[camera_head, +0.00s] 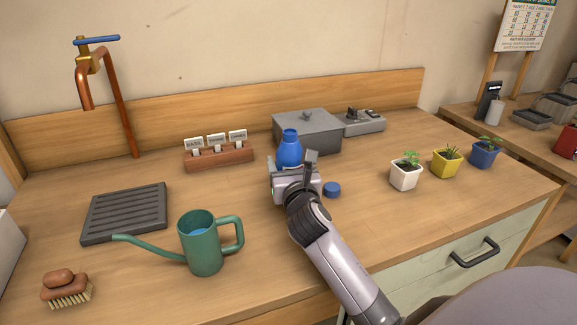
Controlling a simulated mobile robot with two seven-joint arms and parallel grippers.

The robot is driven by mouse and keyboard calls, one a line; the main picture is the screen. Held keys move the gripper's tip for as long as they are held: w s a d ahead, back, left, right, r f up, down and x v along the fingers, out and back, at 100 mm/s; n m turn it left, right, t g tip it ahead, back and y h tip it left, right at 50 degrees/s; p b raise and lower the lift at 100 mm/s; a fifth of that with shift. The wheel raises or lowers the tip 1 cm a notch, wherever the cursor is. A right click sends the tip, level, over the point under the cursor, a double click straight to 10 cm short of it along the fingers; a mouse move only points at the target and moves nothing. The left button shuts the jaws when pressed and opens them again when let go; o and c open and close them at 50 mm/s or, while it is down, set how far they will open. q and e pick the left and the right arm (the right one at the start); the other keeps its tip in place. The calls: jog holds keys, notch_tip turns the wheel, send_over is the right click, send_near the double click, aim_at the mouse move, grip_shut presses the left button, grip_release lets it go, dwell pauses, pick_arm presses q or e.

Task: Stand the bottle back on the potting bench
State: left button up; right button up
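The blue bottle (289,149) is upright over the middle of the wooden potting bench (365,225), in front of the grey lidded box. Its neck and upper body show; its base is hidden behind my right gripper (293,166), so I cannot tell whether it touches the bench. The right gripper's fingers are on either side of the bottle's lower body. Whether they press on it is not clear. A small round blue cap (332,189) lies on the bench just right of the gripper. My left gripper is not in view.
A grey box (318,133) stands behind the bottle, with a label rack (219,158) to its left. A green watering can (203,244), dark slatted tray (125,214) and brush (66,288) are at left. Potted seedlings (405,176) stand at right. Bench is bare around the cap.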

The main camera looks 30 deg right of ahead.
jog(key=o, duration=1.3)
jog(key=shift+f, duration=0.1)
jog(key=shift+r, duration=0.2)
jog(key=v, duration=1.1)
jog(key=shift+s+a, duration=0.1)
jog(key=shift+s, duration=0.05)
jog(key=shift+s+a, duration=0.15)
jog(key=shift+s, duration=0.2)
jog(key=shift+f, duration=0.1)
